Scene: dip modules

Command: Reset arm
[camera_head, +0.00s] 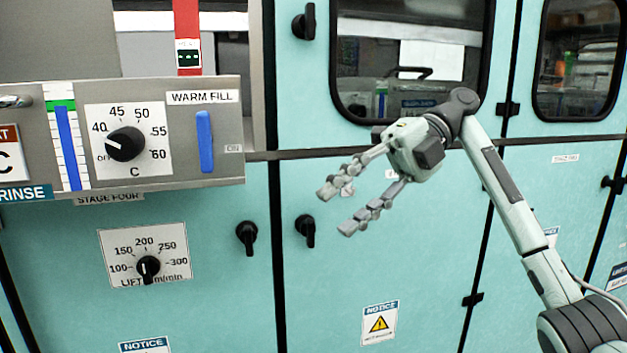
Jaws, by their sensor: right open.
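My right arm comes in from the lower right and reaches up and to the left in the head view. My right gripper (336,211) is open, with its two fingers spread apart and nothing between them. It hangs in front of the teal cabinet doors, to the right of the grey control panel (225,137). The fingertips are apart from the panel in the picture; their distance from the doors is hard to tell. My left gripper is not in view.
The panel carries a black temperature dial (125,144), a blue switch (205,141) under a WARM FILL label and a blue level gauge (68,147). Below is a lift dial (148,268). Black door handles (306,230) stick out from the teal doors. Windows (410,60) are above.

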